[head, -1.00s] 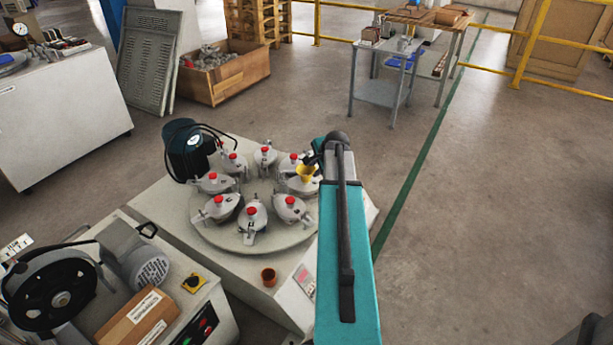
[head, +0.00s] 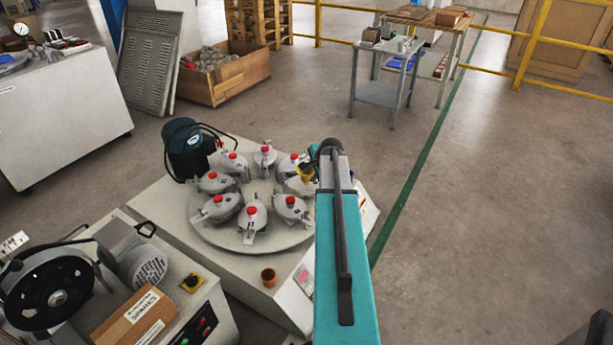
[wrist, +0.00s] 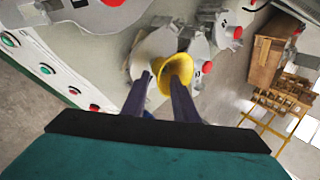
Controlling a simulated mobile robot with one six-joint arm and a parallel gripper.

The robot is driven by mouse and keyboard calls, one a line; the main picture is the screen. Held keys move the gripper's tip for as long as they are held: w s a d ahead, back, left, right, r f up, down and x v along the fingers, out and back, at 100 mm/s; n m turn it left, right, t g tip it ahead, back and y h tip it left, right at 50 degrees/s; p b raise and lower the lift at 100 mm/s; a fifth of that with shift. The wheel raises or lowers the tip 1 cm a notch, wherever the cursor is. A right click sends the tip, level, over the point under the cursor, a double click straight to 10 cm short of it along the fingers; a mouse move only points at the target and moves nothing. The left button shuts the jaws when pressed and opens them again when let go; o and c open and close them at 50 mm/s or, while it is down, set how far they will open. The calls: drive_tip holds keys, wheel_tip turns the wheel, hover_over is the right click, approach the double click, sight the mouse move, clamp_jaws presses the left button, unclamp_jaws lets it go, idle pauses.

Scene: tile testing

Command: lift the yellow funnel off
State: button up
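The yellow funnel (head: 305,174) stands wide mouth up in a light pot at the right side of the round turntable (head: 270,236). The arm partly covers this pot in the head view. In the wrist view the funnel (wrist: 176,68) is just ahead of the fingertips, its mouth turned to the right of the picture. My gripper (wrist: 164,82) is open, with one dark finger on each side of the funnel's near side. Clear contact of both fingers with it does not show. In the head view my fingers are mostly hidden behind my arm.
Several grey pots with red-knobbed lids ring the turntable close to the funnel, one lidded pot (head: 291,208) just in front. A dark motor (head: 188,147) stands at the back left. Open floor lies to the right.

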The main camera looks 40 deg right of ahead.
drive_tip(key=shift+x, duration=1)
clamp_jaws()
